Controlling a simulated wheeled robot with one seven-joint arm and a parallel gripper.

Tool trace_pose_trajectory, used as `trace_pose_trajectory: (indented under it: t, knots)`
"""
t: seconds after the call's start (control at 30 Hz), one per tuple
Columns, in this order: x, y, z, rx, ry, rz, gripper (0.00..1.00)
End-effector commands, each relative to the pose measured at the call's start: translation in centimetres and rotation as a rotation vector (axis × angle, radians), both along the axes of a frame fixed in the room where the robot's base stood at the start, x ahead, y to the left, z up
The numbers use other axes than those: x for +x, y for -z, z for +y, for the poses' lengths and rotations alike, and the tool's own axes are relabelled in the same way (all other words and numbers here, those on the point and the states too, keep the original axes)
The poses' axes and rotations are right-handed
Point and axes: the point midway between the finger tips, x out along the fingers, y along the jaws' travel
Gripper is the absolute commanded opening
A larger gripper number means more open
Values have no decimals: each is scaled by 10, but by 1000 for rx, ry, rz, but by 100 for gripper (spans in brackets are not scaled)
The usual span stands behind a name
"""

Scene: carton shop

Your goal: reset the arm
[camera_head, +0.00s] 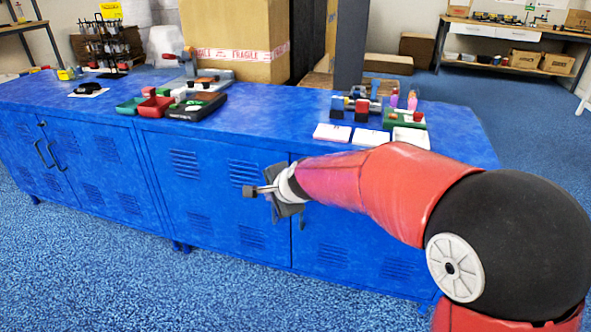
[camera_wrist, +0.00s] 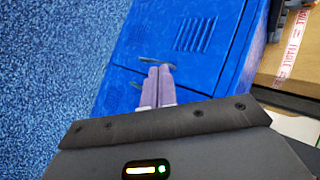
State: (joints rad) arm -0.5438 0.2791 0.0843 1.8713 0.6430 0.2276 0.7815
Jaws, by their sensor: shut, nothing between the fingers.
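My red arm reaches in from the right in the head view. My gripper (camera_head: 250,191) is at its end, in front of the blue cabinet (camera_head: 215,210) and below the level of its top. In the wrist view my gripper (camera_wrist: 160,70) shows its two pale fingers pressed together, with nothing between them. The cabinet door and its handles (camera_wrist: 155,63) lie beyond the fingertips in that view. I cannot tell how far the fingers are from the cabinet.
The cabinet top bears red and green bins (camera_head: 155,106), a dark tray (camera_head: 196,107), white pads (camera_head: 332,132) and a green tray (camera_head: 405,121). A large carton (camera_head: 235,40) stands behind. Blue carpet (camera_head: 90,270) in front is clear.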

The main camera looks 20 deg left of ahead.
Motion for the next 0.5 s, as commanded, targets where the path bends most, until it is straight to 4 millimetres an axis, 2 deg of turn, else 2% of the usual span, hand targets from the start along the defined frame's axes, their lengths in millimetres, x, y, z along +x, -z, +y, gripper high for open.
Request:
trace_pose_trajectory:
  t: [0.13, 0.23, 0.37, 0.5]
  knots:
    - [-2, -7, -11, -16, -10, -16, 0]
    - [-9, -25, -43, -71, -45, -56, 0]
    - [-35, -52, -115, -215, -131, -132, 0]
    - [-82, -68, -200, -412, -232, -191, 0]
